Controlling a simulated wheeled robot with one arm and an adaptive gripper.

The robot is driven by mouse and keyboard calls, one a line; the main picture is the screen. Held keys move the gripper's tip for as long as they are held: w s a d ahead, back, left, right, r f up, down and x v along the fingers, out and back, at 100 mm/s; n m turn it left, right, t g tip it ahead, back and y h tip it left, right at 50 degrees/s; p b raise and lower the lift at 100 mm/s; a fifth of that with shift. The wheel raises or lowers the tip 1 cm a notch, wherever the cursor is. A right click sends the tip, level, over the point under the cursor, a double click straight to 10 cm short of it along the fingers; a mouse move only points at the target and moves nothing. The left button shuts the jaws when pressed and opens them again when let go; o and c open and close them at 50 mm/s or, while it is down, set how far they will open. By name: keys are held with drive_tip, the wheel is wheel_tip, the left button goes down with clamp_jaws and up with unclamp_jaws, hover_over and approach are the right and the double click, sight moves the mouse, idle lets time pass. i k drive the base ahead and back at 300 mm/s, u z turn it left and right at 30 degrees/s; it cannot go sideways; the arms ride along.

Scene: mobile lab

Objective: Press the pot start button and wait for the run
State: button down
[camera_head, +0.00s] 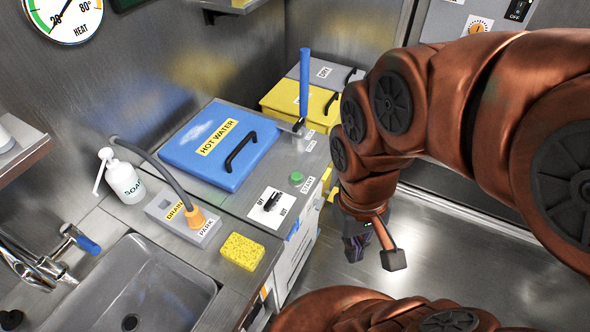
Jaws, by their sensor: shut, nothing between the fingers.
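The green start button (296,177) sits on the steel counter, beside a label reading START. The blue lid (218,145) marked HOT WATER, with a black handle, covers the pot to the left of the button. A switch plate (271,206) with a black knob and a HOT label lies in front of the button. My gripper (374,250) hangs at the right of the counter edge, over the floor, apart from the button. It is shut and empty. Its fingertips are partly hard to make out.
A sink (130,290), yellow sponge (242,251), soap bottle (126,182) and a grey hose in a DRAIN/PARK holder (184,219) fill the near left. A blue upright lever (304,85) stands behind the button, before yellow (290,104) and grey lidded bins. The floor at right is clear.

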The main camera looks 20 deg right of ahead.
sight(296, 177)
drive_tip(key=z, duration=0.95)
drive_tip(key=k, duration=0.85)
drive_tip(key=u, duration=1.9)
